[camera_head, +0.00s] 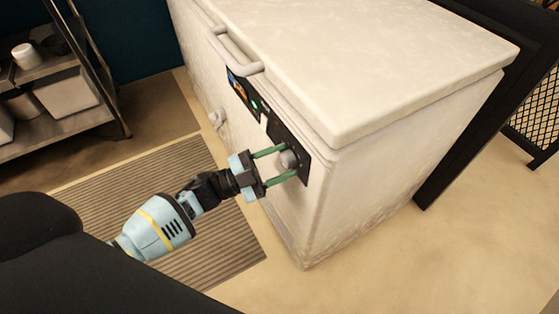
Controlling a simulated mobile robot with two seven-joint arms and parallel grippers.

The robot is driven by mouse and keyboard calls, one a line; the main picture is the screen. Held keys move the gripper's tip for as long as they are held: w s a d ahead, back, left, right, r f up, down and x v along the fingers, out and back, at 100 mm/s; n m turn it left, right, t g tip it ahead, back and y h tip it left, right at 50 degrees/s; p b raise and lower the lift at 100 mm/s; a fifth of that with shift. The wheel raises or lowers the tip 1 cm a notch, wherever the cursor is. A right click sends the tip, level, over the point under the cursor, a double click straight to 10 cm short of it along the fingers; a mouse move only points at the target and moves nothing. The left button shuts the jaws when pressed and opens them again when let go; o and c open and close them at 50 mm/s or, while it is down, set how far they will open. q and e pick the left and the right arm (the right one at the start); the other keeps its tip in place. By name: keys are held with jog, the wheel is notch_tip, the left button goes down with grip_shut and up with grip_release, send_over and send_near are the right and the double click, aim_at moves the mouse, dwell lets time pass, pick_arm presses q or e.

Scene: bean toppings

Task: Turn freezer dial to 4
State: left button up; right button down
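A white chest freezer (400,125) stands in the middle with its lid shut. A grey round dial (288,159) sits on a black panel (301,146) on its front, near the right corner. My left gripper (285,163) reaches in from the left with its two green fingers apart, one above and one below the dial. I cannot tell whether the fingers touch the dial. The dial's numbers and setting are too small to read. My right gripper is not in view.
The lid handle (234,52) and a display panel with a green light (242,93) are left of the dial. A knob-like plug (217,118) sticks out low on the front. A metal shelf (62,85) stands at the left. A striped mat (120,195) lies on the floor.

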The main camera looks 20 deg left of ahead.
pick_arm(q)
jog(key=shift+o, duration=0.8)
jog(key=v, duration=0.8)
